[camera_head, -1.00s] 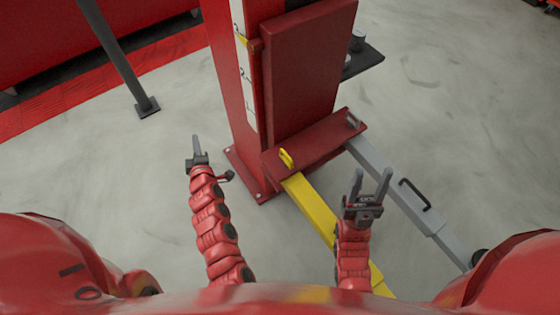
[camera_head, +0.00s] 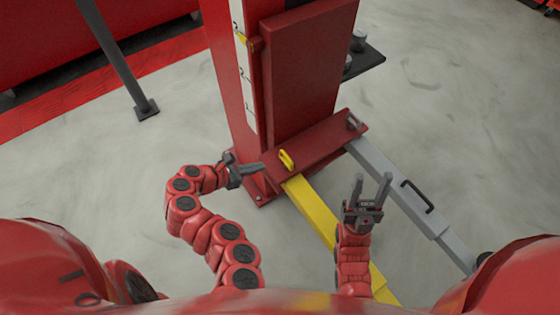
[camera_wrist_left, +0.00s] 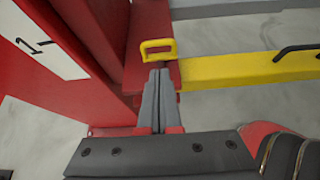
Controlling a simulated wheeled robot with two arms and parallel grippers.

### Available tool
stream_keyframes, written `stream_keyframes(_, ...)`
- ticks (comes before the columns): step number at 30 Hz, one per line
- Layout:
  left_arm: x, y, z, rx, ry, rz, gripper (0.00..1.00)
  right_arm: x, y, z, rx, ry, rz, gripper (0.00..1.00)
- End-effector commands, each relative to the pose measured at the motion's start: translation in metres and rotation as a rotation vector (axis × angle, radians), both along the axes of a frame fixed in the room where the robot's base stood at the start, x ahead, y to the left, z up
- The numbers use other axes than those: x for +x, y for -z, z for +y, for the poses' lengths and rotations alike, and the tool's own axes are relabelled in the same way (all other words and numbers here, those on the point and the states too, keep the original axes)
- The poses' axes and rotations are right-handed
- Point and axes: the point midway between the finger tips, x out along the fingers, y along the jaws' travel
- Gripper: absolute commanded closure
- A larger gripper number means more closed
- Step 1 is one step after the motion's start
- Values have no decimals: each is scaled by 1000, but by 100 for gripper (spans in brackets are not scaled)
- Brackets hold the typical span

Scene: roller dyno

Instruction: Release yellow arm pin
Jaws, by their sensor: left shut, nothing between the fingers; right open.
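The yellow arm pin (camera_head: 287,160) is a small yellow loop handle standing on the red carriage bracket, at the inner end of the yellow lift arm (camera_head: 315,211). In the left wrist view the pin (camera_wrist_left: 158,43) is just beyond my left fingertips. My left gripper (camera_head: 260,170) is shut and empty, pointing right toward the pin, a short way to its left. It also shows in the left wrist view (camera_wrist_left: 158,75). Whether the fingertips touch the loop I cannot tell. My right gripper (camera_head: 373,182) is open and empty, above the floor between the yellow arm and the grey arm.
The red lift post (camera_head: 233,95) with a white numbered scale rises behind the pin. A grey lift arm (camera_head: 400,195) with a black handle extends to the lower right. A dark pole (camera_head: 118,55) stands at the left. Open grey floor lies around.

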Motion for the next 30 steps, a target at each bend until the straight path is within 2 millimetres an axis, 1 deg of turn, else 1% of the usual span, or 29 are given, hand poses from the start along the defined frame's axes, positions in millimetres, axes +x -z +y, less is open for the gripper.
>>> stream_keyframes(4, 1, 1, -1, 1, 0, 0, 100, 0, 0, 0, 0, 0, 0, 50)
stream_keyframes(7, 4, 4, -6, 1, 3, 0, 100, 0, -1, 0, 0, 0, 0, 50)
stream_keyframes(20, 38, 38, -53, 2, 4, 0, 100, 0, -6, 0, 0, 0, 0, 50)
stream_keyframes(25, 47, 47, -64, 2, 4, 1, 100, 0, -6, 0, 0, 0, 0, 50)
stream_keyframes(30, 51, 51, -67, 4, -3, -1, 100, 0, -7, 0, 0, 0, 0, 50)
